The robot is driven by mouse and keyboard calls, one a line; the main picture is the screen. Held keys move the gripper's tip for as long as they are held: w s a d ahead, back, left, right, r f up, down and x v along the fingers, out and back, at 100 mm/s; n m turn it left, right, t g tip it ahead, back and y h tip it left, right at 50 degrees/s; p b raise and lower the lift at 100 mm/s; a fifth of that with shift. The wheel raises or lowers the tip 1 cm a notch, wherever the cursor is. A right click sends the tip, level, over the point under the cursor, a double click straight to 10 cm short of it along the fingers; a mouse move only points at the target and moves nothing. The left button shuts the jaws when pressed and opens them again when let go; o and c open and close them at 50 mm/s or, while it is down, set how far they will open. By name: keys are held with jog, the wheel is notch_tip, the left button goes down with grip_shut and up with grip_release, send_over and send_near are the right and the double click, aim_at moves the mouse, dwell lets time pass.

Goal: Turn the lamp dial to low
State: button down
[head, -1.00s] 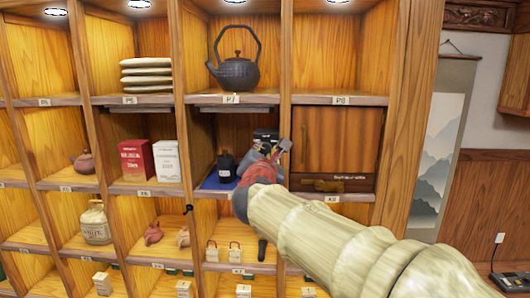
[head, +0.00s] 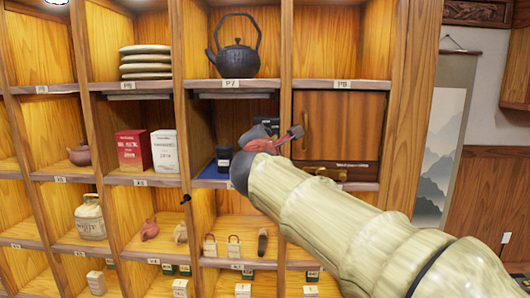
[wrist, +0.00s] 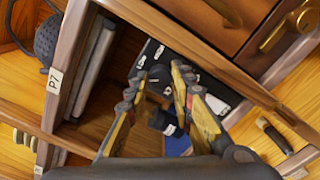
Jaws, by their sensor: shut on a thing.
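My gripper (head: 270,138) reaches into the compartment under the shelf marked P7, seen from behind in the head view. In the wrist view its two fingers (wrist: 158,88) are close around a small dark round thing (wrist: 157,90), which seems to be the lamp dial; its setting cannot be read. A black box with pale panels (wrist: 215,87) is just behind the fingers, and its top (head: 267,122) shows in the head view. A dark lamp bar (head: 236,96) runs under the P7 shelf.
A small black jar (head: 224,157) stands on a blue mat (head: 212,173) left of my gripper. A wooden cabinet (head: 345,124) fills the compartment to the right. A black kettle (head: 237,60) stands on the shelf above. Wooden dividers bound the compartment closely.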

jog(key=m+b, duration=0.7)
jog(key=b, duration=0.1)
jog(key=shift+f, duration=0.2)
jog(key=shift+m+b, duration=0.3)
jog(key=c, duration=1.5)
grip_release()
jog(key=shift+r, duration=0.15)
jog(key=shift+c, duration=0.2)
jog(key=shift+s, duration=0.15)
jog(key=s, duration=1.1)
jog(key=shift+s, duration=0.35)
